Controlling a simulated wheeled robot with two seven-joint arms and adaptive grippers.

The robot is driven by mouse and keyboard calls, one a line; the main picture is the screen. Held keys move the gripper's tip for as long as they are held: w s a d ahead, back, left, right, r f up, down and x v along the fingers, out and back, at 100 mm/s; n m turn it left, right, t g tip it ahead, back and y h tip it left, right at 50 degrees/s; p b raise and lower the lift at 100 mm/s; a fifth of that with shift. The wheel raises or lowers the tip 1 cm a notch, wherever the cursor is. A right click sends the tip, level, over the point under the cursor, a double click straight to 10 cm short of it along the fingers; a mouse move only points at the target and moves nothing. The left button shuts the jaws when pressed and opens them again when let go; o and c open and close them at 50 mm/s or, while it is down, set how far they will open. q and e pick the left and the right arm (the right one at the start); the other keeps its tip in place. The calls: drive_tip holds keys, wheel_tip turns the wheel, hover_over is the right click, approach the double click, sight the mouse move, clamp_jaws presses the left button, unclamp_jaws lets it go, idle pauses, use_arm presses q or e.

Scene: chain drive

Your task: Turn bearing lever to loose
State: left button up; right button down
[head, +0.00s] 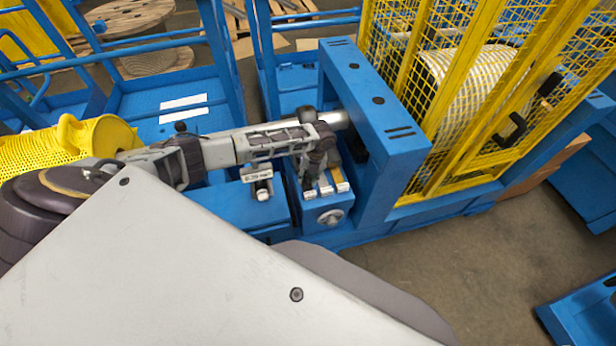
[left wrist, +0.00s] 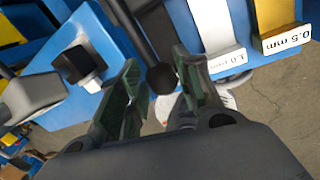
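The bearing lever, a black rod with a round ball knob (left wrist: 160,78), shows in the left wrist view. It runs up and to the left from the knob. My left gripper (left wrist: 157,92) is open, with one dark green-padded finger on each side of the knob and a visible gap around it. In the head view my left gripper (head: 316,166) points down in front of the blue machine frame (head: 375,100) and hides the lever. My right gripper is not in view.
A yellow mesh guard (head: 480,100) stands right of the frame. Grey floor (head: 500,260) is clear at lower right.

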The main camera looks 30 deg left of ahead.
use_arm(q)
drive_tip(key=shift+o, duration=1.3)
wheel_tip(320, 180, up, 12)
drive_tip(key=w+d, duration=0.1)
drive_tip(key=shift+d, duration=0.4)
drive_tip(key=shift+f, duration=0.15)
